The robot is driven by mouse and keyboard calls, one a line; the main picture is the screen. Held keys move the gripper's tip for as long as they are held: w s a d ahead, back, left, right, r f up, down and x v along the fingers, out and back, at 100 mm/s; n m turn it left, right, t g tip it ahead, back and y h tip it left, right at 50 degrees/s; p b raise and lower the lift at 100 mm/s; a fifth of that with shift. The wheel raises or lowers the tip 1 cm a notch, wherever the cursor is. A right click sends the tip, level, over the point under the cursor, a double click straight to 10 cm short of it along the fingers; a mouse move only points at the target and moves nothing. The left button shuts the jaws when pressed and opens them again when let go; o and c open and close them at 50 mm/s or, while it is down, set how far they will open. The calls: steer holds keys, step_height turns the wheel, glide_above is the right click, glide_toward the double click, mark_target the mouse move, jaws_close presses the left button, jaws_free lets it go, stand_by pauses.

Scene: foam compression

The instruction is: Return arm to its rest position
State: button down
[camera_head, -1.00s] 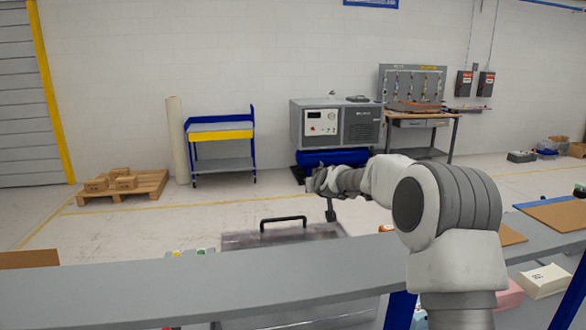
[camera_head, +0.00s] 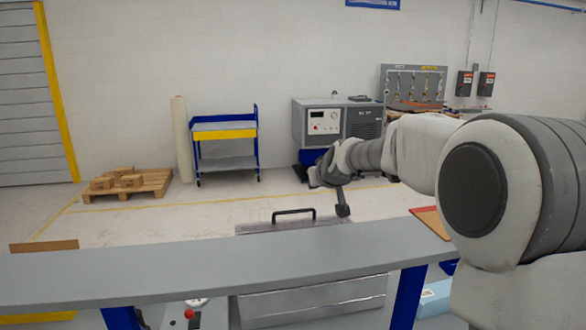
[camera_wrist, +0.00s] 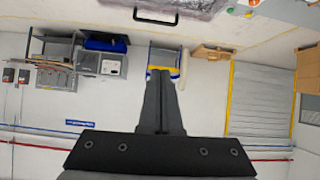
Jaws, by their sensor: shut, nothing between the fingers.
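My arm reaches in from the right of the head view, its large joint close to the camera and its forearm extending left. My gripper (camera_head: 343,210) hangs at the end of the forearm, above the back edge of the grey bench, near the grey lid with a black handle (camera_head: 293,213). In the wrist view my gripper's two dark fingers (camera_wrist: 161,76) are together, with nothing between them. The black handle (camera_wrist: 156,18) shows apart from the fingers at the top of that upside-down view.
A grey shelf (camera_head: 120,281) crosses the foreground. Behind are a blue-and-yellow cart (camera_head: 225,134), a compressor (camera_head: 322,122) and a pallet with boxes (camera_head: 125,189). Open floor lies between. An orange-edged board (camera_head: 430,221) lies beneath my arm.

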steer(key=s+d+g, duration=0.1)
steer(key=s, duration=0.7)
steer(key=s+d+g+h, duration=0.1)
steer(key=s+d, duration=0.1)
steer(key=s, duration=0.7)
steer(key=s+d+r+m+g, duration=0.1)
steer(key=s+d, duration=0.1)
steer(key=s, duration=0.6)
steer(key=shift+s+r+h, duration=0.1)
steer(key=shift+s+h, duration=0.2)
steer(key=shift+h, duration=0.1)
steer(key=s+d+f+m+g+b, duration=0.1)
steer(key=s+f, duration=0.3)
steer(key=s, duration=0.4)
steer(key=s+d+f+m+g, duration=0.1)
steer(key=s+f, duration=0.3)
steer(key=s, duration=0.5)
steer(key=shift+d+h+b, duration=0.4)
steer(key=shift+d, duration=0.25)
